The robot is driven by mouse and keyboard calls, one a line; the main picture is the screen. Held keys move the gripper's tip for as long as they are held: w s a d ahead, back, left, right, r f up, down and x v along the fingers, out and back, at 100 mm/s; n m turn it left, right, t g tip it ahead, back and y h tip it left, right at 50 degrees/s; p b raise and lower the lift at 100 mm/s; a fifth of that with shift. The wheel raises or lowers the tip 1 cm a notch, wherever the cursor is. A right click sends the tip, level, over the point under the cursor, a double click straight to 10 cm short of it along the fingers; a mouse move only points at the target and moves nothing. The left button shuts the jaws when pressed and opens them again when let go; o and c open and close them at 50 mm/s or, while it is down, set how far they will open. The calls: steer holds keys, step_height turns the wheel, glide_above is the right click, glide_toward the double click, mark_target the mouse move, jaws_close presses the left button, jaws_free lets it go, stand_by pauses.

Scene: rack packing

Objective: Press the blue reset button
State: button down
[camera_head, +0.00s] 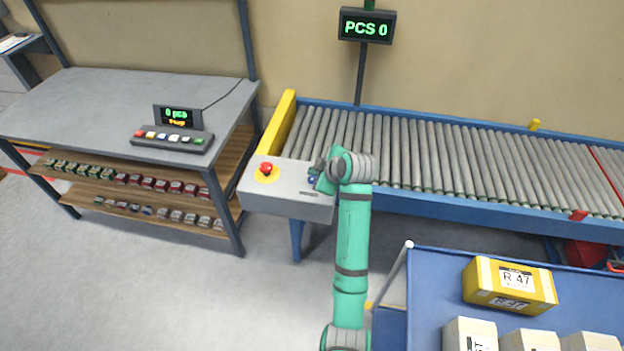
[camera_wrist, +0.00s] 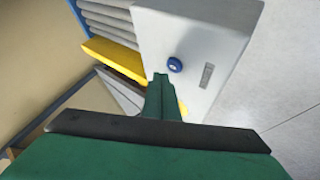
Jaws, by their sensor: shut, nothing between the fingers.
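The blue reset button (camera_wrist: 175,64) is a small round knob on the face of the grey control box (camera_wrist: 205,30) in the wrist view. In the head view the control box (camera_head: 258,196) stands at the left end of the conveyor, and the blue button (camera_head: 313,181) shows just beside my gripper (camera_head: 318,178). In the wrist view my gripper (camera_wrist: 163,78) is shut and empty. Its tips appear just beside the button; I cannot tell whether they touch it.
A red emergency button (camera_head: 266,169) on a yellow disc is on the same box. The roller conveyor (camera_head: 450,150) runs right. A workbench (camera_head: 90,95) with a button panel (camera_head: 172,139) stands left. A blue table (camera_head: 428,290) with a yellow box (camera_head: 480,285) is front right. A display (camera_head: 367,27) reads PCS 0.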

steer(key=shift+r, duration=2.3)
